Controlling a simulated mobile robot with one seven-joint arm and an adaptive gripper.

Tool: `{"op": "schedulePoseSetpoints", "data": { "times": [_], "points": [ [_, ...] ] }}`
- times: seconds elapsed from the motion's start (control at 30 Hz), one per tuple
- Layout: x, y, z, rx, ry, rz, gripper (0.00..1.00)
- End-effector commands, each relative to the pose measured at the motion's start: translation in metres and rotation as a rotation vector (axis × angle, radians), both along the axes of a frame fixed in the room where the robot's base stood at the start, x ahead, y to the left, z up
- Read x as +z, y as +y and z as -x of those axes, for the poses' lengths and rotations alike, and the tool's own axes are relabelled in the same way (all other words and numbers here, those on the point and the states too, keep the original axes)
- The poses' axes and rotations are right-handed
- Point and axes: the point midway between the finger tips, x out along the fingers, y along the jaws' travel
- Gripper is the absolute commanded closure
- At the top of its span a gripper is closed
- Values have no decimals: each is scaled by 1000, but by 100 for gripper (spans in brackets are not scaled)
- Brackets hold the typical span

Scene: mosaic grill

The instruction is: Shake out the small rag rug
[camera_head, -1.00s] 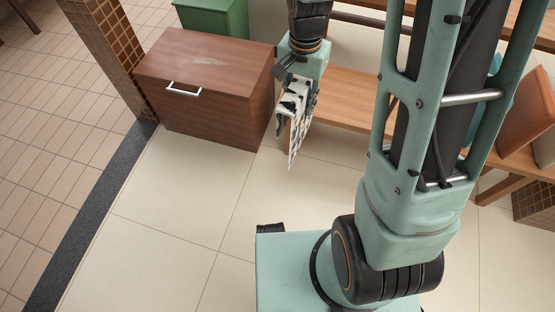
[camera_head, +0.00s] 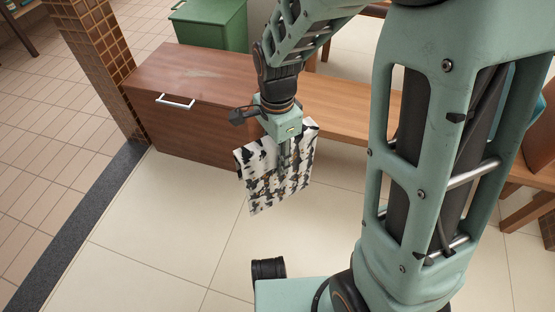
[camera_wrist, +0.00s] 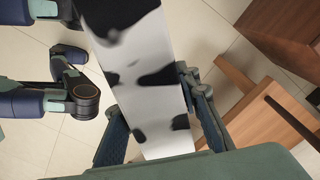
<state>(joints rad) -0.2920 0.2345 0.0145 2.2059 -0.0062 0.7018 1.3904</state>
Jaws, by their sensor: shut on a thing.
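The small rag rug (camera_head: 262,182) is white with black blotches. It hangs from my gripper (camera_head: 284,158) in the head view, above the pale tiled floor and in front of the wooden cabinet and bench. Its broad face is turned towards the head camera and its lower edge is clear of the floor. In the wrist view, the rug (camera_wrist: 150,75) runs as a long strip up the middle from between the two fingers of my gripper (camera_wrist: 158,125), which is shut on it. The exact grip line is partly hidden.
A brown wooden cabinet (camera_head: 190,121) with a white handle stands behind the rug, left, joined by a wooden bench (camera_head: 350,112). A green bin (camera_head: 208,25) stands beyond. A tiled pillar (camera_head: 97,55) is at left. The floor (camera_head: 160,240) at front left is clear.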

Motion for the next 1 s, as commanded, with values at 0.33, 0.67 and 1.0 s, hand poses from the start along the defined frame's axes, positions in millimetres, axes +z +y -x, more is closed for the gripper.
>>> {"op": "schedulePoseSetpoints", "data": {
  "times": [0.33,0.67,1.0],
  "points": [
    [63,0,-1,2,-4,-1,100],
    [61,1,-3,2,-14,-4,100],
    [47,1,-4,3,-18,-5,100]
  ]
}}
